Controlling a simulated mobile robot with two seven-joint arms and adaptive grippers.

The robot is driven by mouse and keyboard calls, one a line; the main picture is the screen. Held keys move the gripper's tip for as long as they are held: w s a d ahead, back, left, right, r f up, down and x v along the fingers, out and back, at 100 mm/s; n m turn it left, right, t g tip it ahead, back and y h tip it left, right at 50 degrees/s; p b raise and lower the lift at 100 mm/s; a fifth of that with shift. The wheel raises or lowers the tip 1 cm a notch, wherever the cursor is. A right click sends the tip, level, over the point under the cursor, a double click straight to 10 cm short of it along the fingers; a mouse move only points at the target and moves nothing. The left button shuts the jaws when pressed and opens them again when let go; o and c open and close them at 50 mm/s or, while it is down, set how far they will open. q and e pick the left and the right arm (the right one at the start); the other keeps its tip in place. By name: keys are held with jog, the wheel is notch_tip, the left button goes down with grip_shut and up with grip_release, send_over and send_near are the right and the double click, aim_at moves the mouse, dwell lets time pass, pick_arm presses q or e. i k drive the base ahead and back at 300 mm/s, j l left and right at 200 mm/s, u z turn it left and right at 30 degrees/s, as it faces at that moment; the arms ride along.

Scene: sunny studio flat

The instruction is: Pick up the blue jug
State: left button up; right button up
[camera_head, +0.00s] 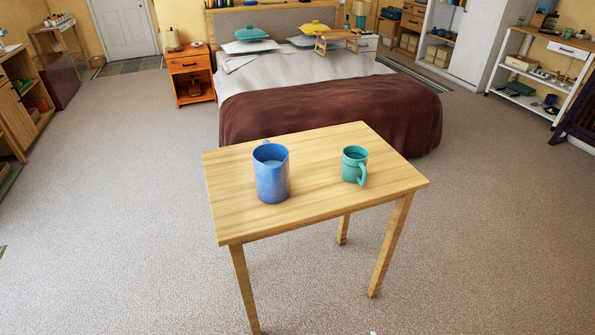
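The blue jug (271,178) stands upright on a small wooden table (320,200), left of the table's middle. Its open top faces up, and a handle shows at the back of its rim. A green mug (354,163) stands to its right on the same table, with its handle toward the lower right. A clear gap of tabletop lies between the two. Neither of my grippers shows in the head view.
A bed (330,112) with a brown blanket stands right behind the table. An orange nightstand (190,75) is at the back left. White shelves (545,65) stand at the far right. Carpet (110,220) around the table's left, right and front is clear.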

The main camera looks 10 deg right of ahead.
aim_at(270, 161)
jog(key=i+j+u, duration=0.25)
jog(key=j+u, duration=0.15)
jog(key=i+j+u, duration=0.6)
jog(key=u, duration=0.15)
jog(key=i+j+u, duration=0.35)
jog(key=i+z, duration=0.35)
jog(key=i+j+z, duration=0.1)
jog(key=i+z, duration=0.15)
jog(key=z, duration=0.15)
jog(key=i+j+z, duration=0.2)
jog(key=z, duration=0.15)
jog(key=i+z, duration=0.15)
jog(key=z, duration=0.35)
jog(key=i+j+z, duration=0.15)
jog(key=z, duration=0.35)
jog(key=i+j+z, duration=0.1)
jog(key=z, duration=0.4)
jog(key=i+j+z, duration=0.2)
jog(key=z, duration=0.3)
jog(key=i+j+z, duration=0.1)
jog(key=j+z, duration=0.25)
jog(key=z, duration=0.15)
jog(key=i+j+z, duration=0.1)
jog(key=j+z, duration=0.2)
jog(key=z, duration=0.2)
